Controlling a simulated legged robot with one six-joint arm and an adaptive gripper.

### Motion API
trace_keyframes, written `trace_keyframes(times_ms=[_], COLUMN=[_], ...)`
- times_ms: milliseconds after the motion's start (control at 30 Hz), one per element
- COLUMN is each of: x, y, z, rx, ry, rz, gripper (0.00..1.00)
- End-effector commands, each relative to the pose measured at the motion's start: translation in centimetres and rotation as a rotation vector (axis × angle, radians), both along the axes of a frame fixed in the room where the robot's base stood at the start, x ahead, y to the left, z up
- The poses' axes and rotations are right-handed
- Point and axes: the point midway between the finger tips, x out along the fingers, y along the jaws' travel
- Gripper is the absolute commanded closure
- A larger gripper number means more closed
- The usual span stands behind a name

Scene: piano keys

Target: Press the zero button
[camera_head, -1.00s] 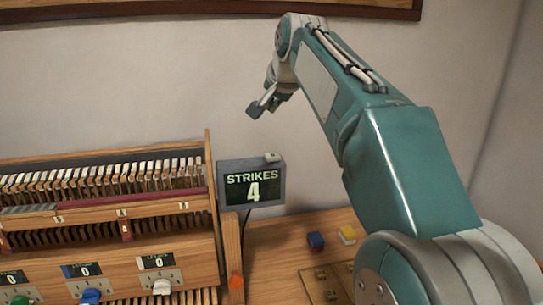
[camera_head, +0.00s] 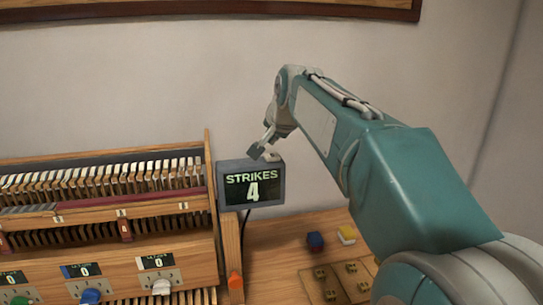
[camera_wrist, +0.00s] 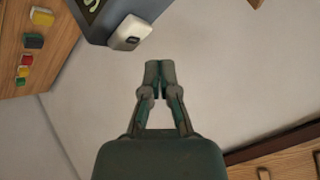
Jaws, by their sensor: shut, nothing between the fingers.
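A dark grey display box (camera_head: 234,203) reads STRIKES 4 and stands at the right end of the wooden key rack. A small pale button block (camera_head: 271,157) sits on its top right edge; I take it for the zero button. In the wrist view the same block (camera_wrist: 130,33) shows a dark face near the top, attached to the box (camera_wrist: 150,8). In the wrist view my fingertips (camera_wrist: 155,72) are apart from the block. Contact is not visible.
The wooden rack (camera_head: 110,266) with metal keys fills the left, with counters reading 0 and coloured knobs. An orange knob (camera_head: 235,281) is at its right end. Blue (camera_head: 315,241) and yellow (camera_head: 347,234) blocks lie on the table beside a wooden board (camera_head: 330,288).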

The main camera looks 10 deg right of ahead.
Motion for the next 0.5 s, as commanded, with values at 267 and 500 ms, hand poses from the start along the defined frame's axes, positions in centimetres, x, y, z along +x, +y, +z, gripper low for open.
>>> trace_keyframes(times_ms=[267,500], x=[-0.03,-0.02], y=[0.02,0.01], z=[-1.32,-1.32], rx=[0.000,0.000], ry=[0.001,0.001], rz=[0.001,0.001], gripper=[1.00,1.00])
